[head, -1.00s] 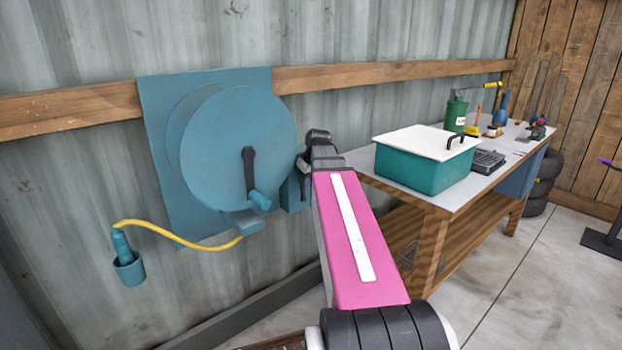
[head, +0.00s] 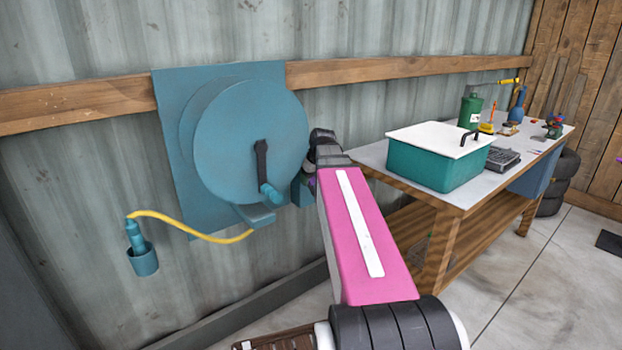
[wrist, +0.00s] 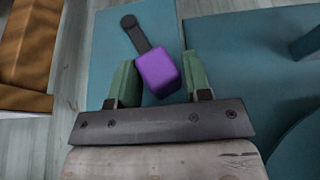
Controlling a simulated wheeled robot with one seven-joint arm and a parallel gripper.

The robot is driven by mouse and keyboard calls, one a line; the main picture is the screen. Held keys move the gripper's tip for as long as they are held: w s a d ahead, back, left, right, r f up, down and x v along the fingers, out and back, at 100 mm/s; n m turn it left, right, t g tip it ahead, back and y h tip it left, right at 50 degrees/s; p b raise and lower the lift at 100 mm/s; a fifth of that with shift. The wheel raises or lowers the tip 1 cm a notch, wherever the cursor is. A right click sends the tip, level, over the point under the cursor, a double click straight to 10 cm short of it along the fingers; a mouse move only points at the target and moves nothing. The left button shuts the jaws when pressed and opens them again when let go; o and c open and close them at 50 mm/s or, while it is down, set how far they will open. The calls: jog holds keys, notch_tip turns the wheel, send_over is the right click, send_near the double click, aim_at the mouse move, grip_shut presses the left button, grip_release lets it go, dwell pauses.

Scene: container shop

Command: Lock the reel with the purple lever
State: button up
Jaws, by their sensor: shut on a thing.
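The teal hose reel (head: 235,145), a round drum with a dark crank (head: 262,160), is mounted on a teal plate on the wall. The purple lever (wrist: 158,72) has a block-shaped purple grip on a dark arm that slants up and left to a round pivot in the wrist view. My gripper (wrist: 161,80) has its green fingers on either side of the purple grip and is shut on it. In the head view my pink arm hides most of the gripper and lever; only a small purple patch shows at the reel's right side.
A yellow hose (head: 190,228) runs from below the reel to a nozzle in a teal cup (head: 143,262). At right, a workbench (head: 455,195) carries a teal box with a white lid (head: 437,160) and several tools. Open floor lies in front.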

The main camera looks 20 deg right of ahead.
jog(key=shift+s+a, duration=0.1)
jog(key=o, duration=1)
jog(key=shift+o, duration=0.2)
jog(key=shift+r, duration=0.1)
jog(key=v, duration=1)
jog(key=shift+r, duration=0.25)
jog(key=shift+s, duration=0.1)
